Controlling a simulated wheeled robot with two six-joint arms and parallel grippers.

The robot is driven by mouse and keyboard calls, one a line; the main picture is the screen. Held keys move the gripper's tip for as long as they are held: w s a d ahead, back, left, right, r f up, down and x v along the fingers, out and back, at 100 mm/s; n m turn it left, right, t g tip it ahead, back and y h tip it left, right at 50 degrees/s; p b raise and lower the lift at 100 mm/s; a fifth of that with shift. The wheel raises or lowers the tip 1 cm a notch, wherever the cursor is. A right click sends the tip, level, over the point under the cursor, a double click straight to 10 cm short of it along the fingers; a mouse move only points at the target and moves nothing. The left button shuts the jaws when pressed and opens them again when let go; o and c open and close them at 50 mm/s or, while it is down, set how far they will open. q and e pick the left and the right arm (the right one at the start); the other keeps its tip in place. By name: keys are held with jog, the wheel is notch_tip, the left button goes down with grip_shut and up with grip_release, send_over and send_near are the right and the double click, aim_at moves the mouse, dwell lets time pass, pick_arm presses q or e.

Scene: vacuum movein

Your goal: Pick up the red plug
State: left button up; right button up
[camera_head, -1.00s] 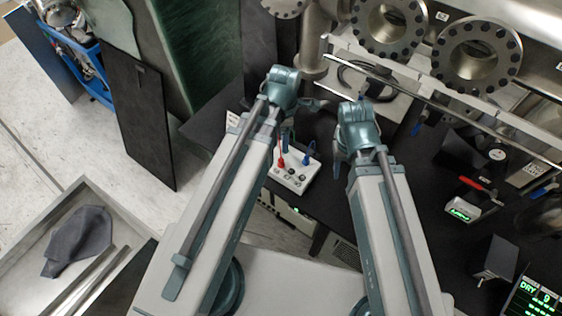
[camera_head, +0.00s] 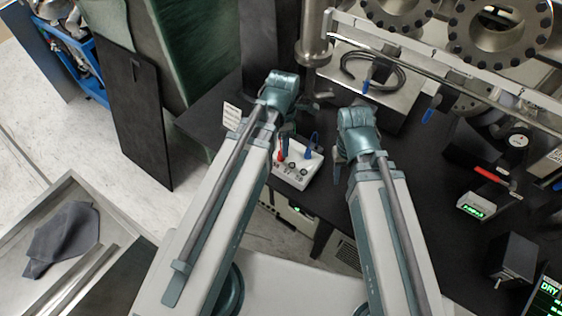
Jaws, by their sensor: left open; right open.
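The red plug (camera_head: 281,153) stands upright at the left of a white box (camera_head: 298,178) on the dark bench. A blue plug with a looped lead (camera_head: 313,144) stands at the box's right. My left gripper (camera_head: 299,117) is open, just above and behind the red plug in the picture. Its wrist and arm hide part of it, and I cannot tell whether a finger touches the plug. My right gripper (camera_head: 339,155) is open and empty, right of the box, mostly hidden by its own wrist.
A metal rail (camera_head: 440,65) and flanged pipes (camera_head: 502,35) run along the back. A coiled black cable (camera_head: 372,70) lies on a metal plate behind. A red-handled tool (camera_head: 491,175) lies at the right. A metal tray (camera_head: 60,205) holds a grey cloth at the left.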

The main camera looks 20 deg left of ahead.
aim_at(281, 157)
pick_arm(q)
jog(key=shift+f, duration=0.6)
pick_arm(e)
jog(key=shift+f, duration=0.55)
jog(key=shift+f, duration=0.1)
pick_arm(q)
jog(key=f+b, duration=0.1)
jog(key=b, duration=0.1)
jog(key=f+b, duration=0.1)
jog(key=f, duration=0.1)
jog(key=f+b, duration=0.2)
jog(key=shift+a+f+b, duration=0.15)
jog(key=shift+a+b, duration=0.1)
jog(key=shift+b, duration=0.1)
pick_arm(e)
notch_tip(281, 157, down, 5)
jog(key=shift+f, duration=0.1)
pick_arm(q)
grip_shut()
